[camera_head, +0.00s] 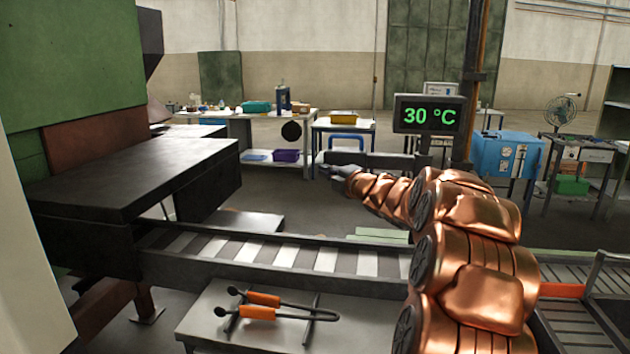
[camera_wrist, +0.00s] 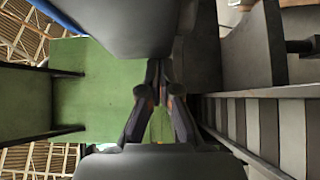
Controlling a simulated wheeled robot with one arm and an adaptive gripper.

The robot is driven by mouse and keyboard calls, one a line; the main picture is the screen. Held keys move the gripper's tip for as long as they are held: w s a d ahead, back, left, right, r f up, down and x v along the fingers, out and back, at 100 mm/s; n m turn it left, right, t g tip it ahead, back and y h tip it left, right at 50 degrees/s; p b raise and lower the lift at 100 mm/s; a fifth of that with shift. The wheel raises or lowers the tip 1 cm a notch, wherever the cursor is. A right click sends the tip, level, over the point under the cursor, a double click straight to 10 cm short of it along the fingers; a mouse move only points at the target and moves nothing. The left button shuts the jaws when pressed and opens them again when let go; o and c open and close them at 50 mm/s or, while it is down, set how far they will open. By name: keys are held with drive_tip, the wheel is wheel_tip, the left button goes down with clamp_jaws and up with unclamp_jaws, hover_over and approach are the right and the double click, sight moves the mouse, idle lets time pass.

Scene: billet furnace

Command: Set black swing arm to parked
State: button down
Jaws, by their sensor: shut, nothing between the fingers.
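A dark horizontal bar (camera_head: 385,160) shows behind my gripper in the head view, left of the orange-brown post. It may be the black swing arm, but I cannot tell for sure, and my arm hides part of the area below it. My gripper (camera_head: 328,170) reaches left just below the bar's left end. I cannot tell whether they touch. In the wrist view the dark fingers of my gripper (camera_wrist: 159,88) are together with nothing held between them. A large dark shape (camera_wrist: 245,45) stands right of the fingers there; I cannot tell what it is.
A roller conveyor (camera_head: 300,257) runs right from the black furnace front (camera_head: 130,170). Orange-handled tongs (camera_head: 265,306) lie on a grey table (camera_head: 205,325) in front. A display (camera_head: 430,114) reads 30 °C. Workbenches and a blue cabinet (camera_head: 505,155) stand behind.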

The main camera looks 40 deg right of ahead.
drive_tip(key=shift+d+r, duration=0.15)
drive_tip(key=shift+r, duration=0.25)
drive_tip(key=s+a+b, duration=0.3)
drive_tip(key=s+b, duration=0.1)
drive_tip(key=s, duration=0.8)
drive_tip(key=shift+s+f, duration=0.25)
drive_tip(key=shift+s, duration=0.15)
drive_tip(key=shift+a, duration=0.1)
